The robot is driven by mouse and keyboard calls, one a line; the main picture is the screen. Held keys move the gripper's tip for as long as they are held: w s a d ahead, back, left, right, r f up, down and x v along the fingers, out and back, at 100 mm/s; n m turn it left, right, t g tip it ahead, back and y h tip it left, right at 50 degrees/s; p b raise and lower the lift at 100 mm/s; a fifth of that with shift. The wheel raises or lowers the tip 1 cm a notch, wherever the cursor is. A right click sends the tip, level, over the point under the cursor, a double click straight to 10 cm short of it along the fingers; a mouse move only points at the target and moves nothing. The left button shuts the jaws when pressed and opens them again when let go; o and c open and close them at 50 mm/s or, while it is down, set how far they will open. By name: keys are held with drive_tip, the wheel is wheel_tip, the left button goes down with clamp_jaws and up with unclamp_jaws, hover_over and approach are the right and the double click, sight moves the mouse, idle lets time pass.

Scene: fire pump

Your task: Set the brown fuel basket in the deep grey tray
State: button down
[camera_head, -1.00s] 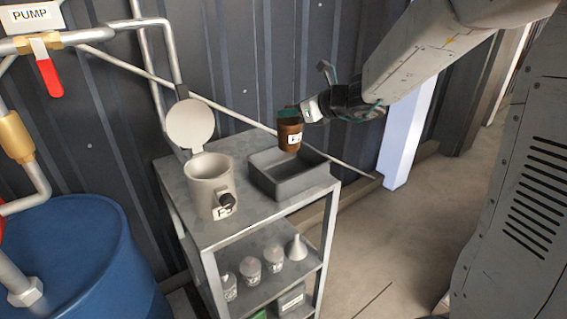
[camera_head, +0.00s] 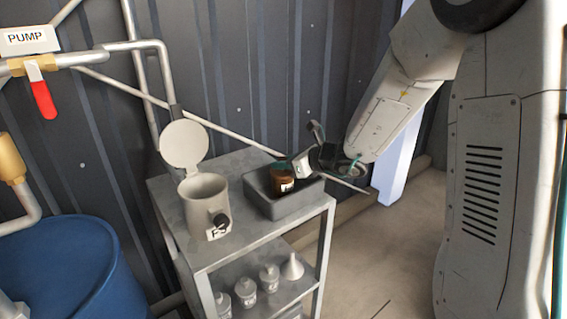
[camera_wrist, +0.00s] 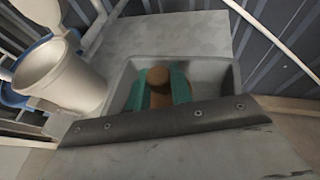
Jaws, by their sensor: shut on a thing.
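The brown fuel basket (camera_head: 283,180) is a small brown cylinder with a white label. It stands roughly upright inside the walls of the deep grey tray (camera_head: 290,207), towards its left part. My gripper (camera_head: 290,165) is shut on the basket near its top, reaching in from the right. In the wrist view the basket (camera_wrist: 158,88) sits between my two green fingertips (camera_wrist: 159,90), with the tray walls (camera_wrist: 215,70) around it. Whether the basket's bottom touches the tray floor is hidden by the front wall and my gripper.
A beige canister (camera_head: 206,206) with its round lid (camera_head: 184,144) raised stands left of the tray on the grey cart (camera_head: 240,238). Small bottles (camera_head: 246,290) and a funnel (camera_head: 292,267) are on the shelf below. A blue drum (camera_head: 70,270) is at left.

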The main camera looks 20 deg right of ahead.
drive_tip(key=shift+f, duration=0.15)
drive_tip(key=c, duration=1.2)
unclamp_jaws()
drive_tip(key=shift+c, duration=0.2)
